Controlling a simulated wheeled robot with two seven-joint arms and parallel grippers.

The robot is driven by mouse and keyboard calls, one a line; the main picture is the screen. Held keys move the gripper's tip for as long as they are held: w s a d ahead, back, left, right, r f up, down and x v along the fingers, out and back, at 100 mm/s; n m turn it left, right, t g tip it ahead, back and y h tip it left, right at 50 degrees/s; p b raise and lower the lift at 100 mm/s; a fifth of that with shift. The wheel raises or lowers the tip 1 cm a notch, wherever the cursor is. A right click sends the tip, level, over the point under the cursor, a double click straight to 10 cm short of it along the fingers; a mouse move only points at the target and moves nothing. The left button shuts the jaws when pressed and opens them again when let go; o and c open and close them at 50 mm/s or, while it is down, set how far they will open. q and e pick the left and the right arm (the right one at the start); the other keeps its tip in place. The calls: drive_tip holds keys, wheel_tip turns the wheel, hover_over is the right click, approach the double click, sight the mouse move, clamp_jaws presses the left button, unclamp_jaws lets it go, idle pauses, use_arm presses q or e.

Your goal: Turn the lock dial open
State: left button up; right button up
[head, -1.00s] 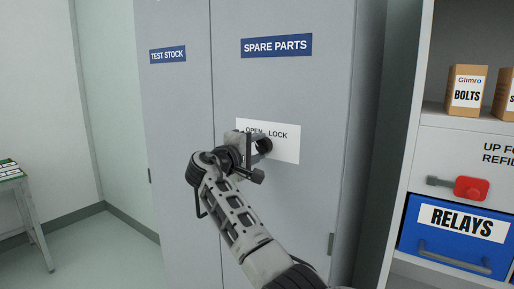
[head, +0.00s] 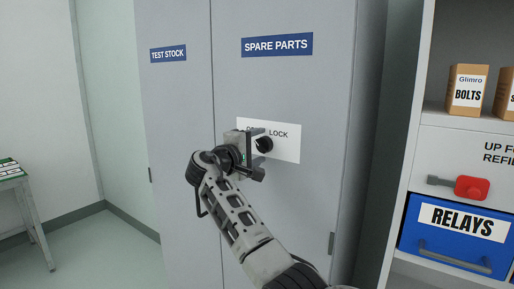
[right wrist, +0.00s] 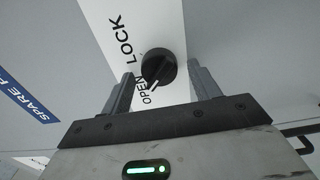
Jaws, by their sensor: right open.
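The black lock dial (head: 264,145) sits on a white plate (head: 290,143) on the grey cabinet door. In the right wrist view the round dial (right wrist: 158,66) has a white pointer mark directed towards the word OPEN, with LOCK farther along the plate. My right gripper (head: 256,153) is open just in front of the dial and to its left in the head view. In the right wrist view its two fingers (right wrist: 163,88) stand apart on either side of the dial, with visible space around it. In the head view the gripper partly hides the OPEN label. My left gripper is not in view.
The cabinet door bears a SPARE PARTS sign (head: 277,44), and a TEST STOCK sign (head: 168,54) is on the door to its left. At right, a shelf unit holds a BOLTS box (head: 466,90), a red-handled part (head: 470,188) and a blue RELAYS bin (head: 455,235).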

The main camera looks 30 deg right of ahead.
use_arm(q)
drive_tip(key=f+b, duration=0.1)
drive_tip(key=b, duration=0.3)
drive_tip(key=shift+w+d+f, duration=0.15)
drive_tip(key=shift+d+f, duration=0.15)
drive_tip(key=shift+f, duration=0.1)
use_arm(e)
drive_tip(key=v, duration=1.6)
wheel_tip(320, 180, down, 18)
drive_tip(key=w+n+t+y, duration=0.2)
drive_tip(key=n+t+y, duration=0.1)
drive_tip(key=t+y, duration=0.15)
drive_tip(key=s+a+f+n+y, duration=0.1)
drive_tip(key=s+a+f+y, duration=0.15)
drive_tip(key=f, duration=0.65)
drive_tip(key=s+a+f+y, duration=0.1)
drive_tip(key=s+f+y, duration=0.3)
drive_tip(key=f, duration=0.5)
drive_tip(key=s+a+f+m+y, duration=0.2)
drive_tip(key=s+f+y, duration=0.1)
drive_tip(key=s, duration=0.5)
drive_tip(key=s+a+f+m+y, duration=0.2)
drive_tip(key=s+f, duration=0.2)
drive_tip(key=s, duration=0.4)
drive_tip(key=s+a+f+m+g+y, duration=0.1)
drive_tip(key=s+a+f+m+y, duration=0.1)
drive_tip(key=s, duration=0.6)
drive_tip(key=shift+f+y, duration=0.75)
drive_tip(key=shift+y, duration=0.05)
